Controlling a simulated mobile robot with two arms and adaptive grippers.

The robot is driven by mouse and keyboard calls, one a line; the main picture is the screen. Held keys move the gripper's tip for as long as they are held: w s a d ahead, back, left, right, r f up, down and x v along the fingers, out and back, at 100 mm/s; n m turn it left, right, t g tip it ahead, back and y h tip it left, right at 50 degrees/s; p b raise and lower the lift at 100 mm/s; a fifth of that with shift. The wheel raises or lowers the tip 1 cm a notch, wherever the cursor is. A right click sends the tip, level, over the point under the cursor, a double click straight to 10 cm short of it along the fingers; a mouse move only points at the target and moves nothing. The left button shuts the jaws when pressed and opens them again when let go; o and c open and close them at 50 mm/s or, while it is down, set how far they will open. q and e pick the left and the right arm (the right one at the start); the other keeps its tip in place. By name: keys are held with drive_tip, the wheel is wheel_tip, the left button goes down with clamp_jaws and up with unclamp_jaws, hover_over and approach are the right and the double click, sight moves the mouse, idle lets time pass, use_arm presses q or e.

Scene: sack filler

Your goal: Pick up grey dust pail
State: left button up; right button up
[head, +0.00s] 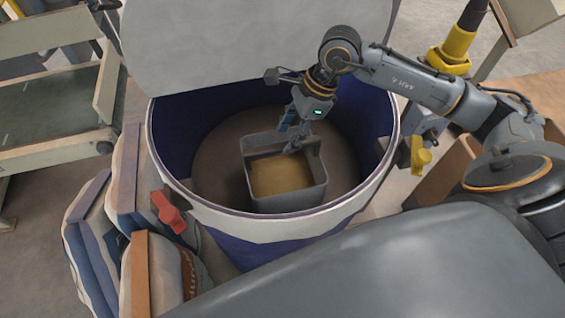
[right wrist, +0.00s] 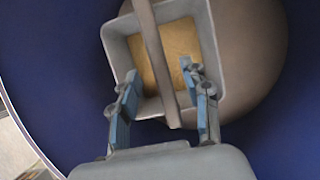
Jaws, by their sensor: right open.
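The grey dust pail (head: 318,180) is a square tub with sandy dust in it. It stands upright inside a large round bin (head: 240,225), blue inside with a pale rim. My right gripper (head: 287,138) reaches down into the bin at the pail's far side. In the right wrist view the pail (right wrist: 118,48) has a bar-like handle (right wrist: 155,60) across its top. The open fingers of my right gripper (right wrist: 165,100) stand on either side of this handle, apart from it as far as I can see. My left gripper is not in view.
Several stuffed sacks (head: 90,225) lean against the bin's left side, near a red clamp-like part (head: 168,212). A green-grey cart (head: 50,120) stands at the left. A pale panel (head: 250,45) rises behind the bin. A yellow and black post (head: 455,45) stands at right.

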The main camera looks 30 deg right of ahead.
sight(284, 144)
drive_tip(key=p+x, duration=0.1)
drive_tip(key=x, duration=0.2)
drive_tip(key=shift+f, duration=0.35)
drive_tip(key=shift+a+f, duration=0.2)
drive_tip(key=shift+f, duration=0.25)
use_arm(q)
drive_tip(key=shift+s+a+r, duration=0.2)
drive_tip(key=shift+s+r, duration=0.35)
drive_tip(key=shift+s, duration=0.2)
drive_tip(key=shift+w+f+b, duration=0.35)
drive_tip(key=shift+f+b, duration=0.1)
use_arm(e)
drive_tip(key=shift+f, duration=0.25)
clamp_jaws()
